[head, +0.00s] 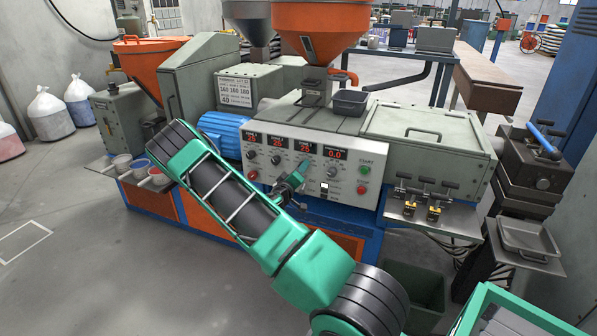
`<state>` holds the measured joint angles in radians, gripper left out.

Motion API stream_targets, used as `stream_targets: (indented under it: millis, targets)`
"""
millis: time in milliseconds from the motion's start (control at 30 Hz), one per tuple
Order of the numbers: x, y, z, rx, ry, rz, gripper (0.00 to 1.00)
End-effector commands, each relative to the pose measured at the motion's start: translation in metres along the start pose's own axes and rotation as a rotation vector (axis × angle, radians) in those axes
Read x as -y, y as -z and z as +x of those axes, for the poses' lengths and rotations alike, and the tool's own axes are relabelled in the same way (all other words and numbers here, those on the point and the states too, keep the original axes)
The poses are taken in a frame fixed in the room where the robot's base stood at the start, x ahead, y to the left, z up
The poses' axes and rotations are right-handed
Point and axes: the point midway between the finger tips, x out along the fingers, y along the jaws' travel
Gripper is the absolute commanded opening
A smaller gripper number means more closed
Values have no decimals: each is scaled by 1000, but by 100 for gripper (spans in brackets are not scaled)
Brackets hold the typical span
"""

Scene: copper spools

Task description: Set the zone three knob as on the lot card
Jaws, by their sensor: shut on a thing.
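The control panel (350,190) on the machine front has a row of red number displays with black knobs below. The third display (305,148) stands above my gripper (302,168). My gripper reaches the panel from the lower left and is shut on the third knob from the left; its fingers mostly hide that knob and its pointer. The lot card (235,91) is a white sheet on the grey housing at upper left. Its rows of print are too small to read surely.
Neighbouring knobs (276,159) and (331,172) sit close on either side of my gripper. Green and red buttons (363,170) are at the panel's right. An orange hopper (320,20) stands above. Small cups (140,165) stand on a left shelf.

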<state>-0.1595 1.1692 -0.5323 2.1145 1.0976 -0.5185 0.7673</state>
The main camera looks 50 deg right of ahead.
Motion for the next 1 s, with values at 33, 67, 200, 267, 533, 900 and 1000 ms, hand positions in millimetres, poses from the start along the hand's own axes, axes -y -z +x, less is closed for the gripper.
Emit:
stream_targets:
  millis: [33, 67, 200, 267, 533, 900, 1000]
  targets:
    - [5, -5, -2, 9, 11, 0, 32]
    - [5, -4, -2, 8, 10, 0, 40]
    - [3, -3, -1, 6, 7, 0, 46]
    - [3, -3, -1, 5, 6, 0, 46]
    - [3, -1, -11, 3, 6, -2, 46]
    - [4, -1, -76, 3, 7, -4, 46]
    - [4, -2, -91, 4, 8, -4, 46]
